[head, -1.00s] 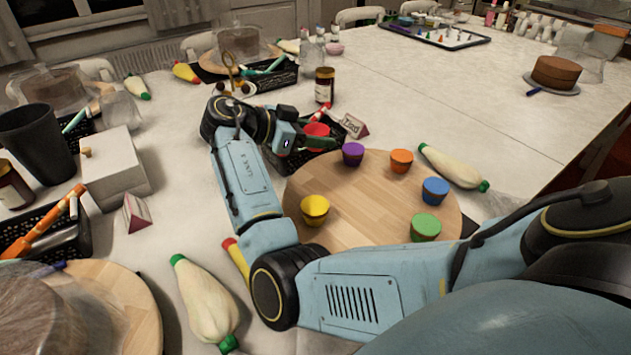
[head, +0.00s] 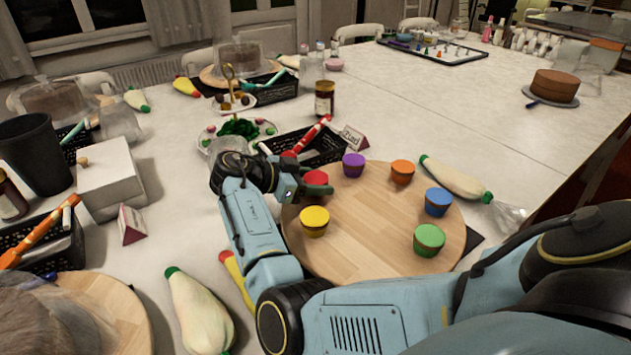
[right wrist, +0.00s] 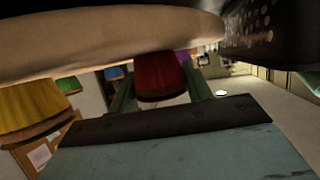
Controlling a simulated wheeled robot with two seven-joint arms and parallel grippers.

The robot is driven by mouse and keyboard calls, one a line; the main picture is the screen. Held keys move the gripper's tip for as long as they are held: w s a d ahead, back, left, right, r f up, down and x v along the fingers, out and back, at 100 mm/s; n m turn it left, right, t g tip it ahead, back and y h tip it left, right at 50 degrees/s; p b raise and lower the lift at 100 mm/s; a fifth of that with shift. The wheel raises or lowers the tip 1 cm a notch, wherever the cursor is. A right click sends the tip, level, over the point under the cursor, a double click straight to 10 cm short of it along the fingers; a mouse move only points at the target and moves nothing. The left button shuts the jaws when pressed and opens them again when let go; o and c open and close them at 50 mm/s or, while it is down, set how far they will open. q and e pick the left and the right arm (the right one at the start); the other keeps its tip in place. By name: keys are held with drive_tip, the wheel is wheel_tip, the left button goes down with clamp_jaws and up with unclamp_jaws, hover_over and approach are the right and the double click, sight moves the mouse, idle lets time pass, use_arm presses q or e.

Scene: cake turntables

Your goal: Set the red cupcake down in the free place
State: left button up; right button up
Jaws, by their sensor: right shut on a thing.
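The red cupcake (head: 316,179) is between the fingers of my right gripper (head: 315,189), at the back left edge of the round wooden turntable (head: 365,245). The right wrist view also shows the red cupcake (right wrist: 160,75) between the two green fingers, next to the pale turntable rim (right wrist: 90,45). I cannot tell whether it touches the board. It stands in the gap between the yellow cupcake (head: 314,221) and the purple cupcake (head: 353,165). Orange (head: 402,172), blue (head: 438,202) and green (head: 429,240) cupcakes stand around the right side. My left gripper is out of view.
A black basket (head: 318,147) with a red-capped tube and a small sign (head: 353,138) stand just behind the turntable. White piping bags lie at the right (head: 455,180) and front left (head: 199,312). The turntable's middle is clear.

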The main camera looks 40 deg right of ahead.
drive_tip(key=o, duration=1)
drive_tip(key=shift+c, duration=0.2)
drive_tip(key=shift+a+r, duration=0.1)
drive_tip(key=v, duration=1.1)
drive_tip(key=shift+a, duration=0.4)
drive_tip(key=shift+w+r, duration=0.1)
drive_tip(key=shift+r, duration=0.05)
